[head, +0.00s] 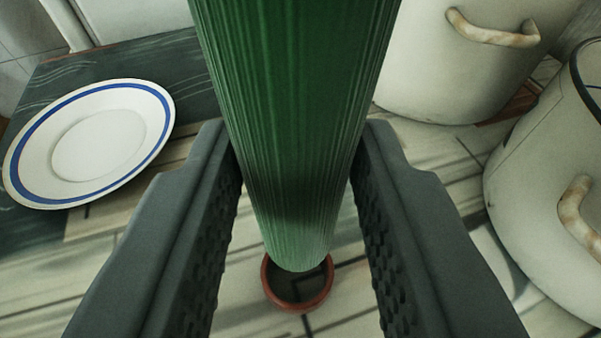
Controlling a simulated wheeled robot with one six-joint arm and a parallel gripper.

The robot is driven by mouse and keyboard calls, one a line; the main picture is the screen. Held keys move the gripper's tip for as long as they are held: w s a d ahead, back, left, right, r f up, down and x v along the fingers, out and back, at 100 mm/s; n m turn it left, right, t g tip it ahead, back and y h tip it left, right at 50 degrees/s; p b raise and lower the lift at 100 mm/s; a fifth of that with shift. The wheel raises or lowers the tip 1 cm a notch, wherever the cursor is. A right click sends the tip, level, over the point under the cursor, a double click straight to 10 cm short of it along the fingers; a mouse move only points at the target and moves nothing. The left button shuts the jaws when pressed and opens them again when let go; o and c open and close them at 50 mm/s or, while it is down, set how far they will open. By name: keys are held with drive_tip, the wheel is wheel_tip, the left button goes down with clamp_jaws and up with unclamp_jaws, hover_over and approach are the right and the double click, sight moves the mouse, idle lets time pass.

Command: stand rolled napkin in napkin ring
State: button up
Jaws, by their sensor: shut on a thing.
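A green, finely ribbed rolled napkin (298,120) runs down the middle of the head view, its upper end out of frame. My gripper (299,215) is shut on it, with one dark, textured finger on each side. The reddish-brown napkin ring (297,306) lies on the light wooden surface just below the roll's lower end in the picture. The roll's lower end overlaps the ring's far rim in view and hides part of it. I cannot tell the gap between them from this view.
A white plate with a blue band (157,151) sits at left on a dark board (190,75). A cream enamel pot (440,75) stands at back right, and another enamel pot (530,180) at the right edge. Light wooden surface around the ring is clear.

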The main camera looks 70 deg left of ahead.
drive_tip(key=shift+f, duration=3.7)
drive_tip(key=o, duration=1.1)
drive_tip(key=v, duration=1.7)
drive_tip(key=shift+d, duration=0.15)
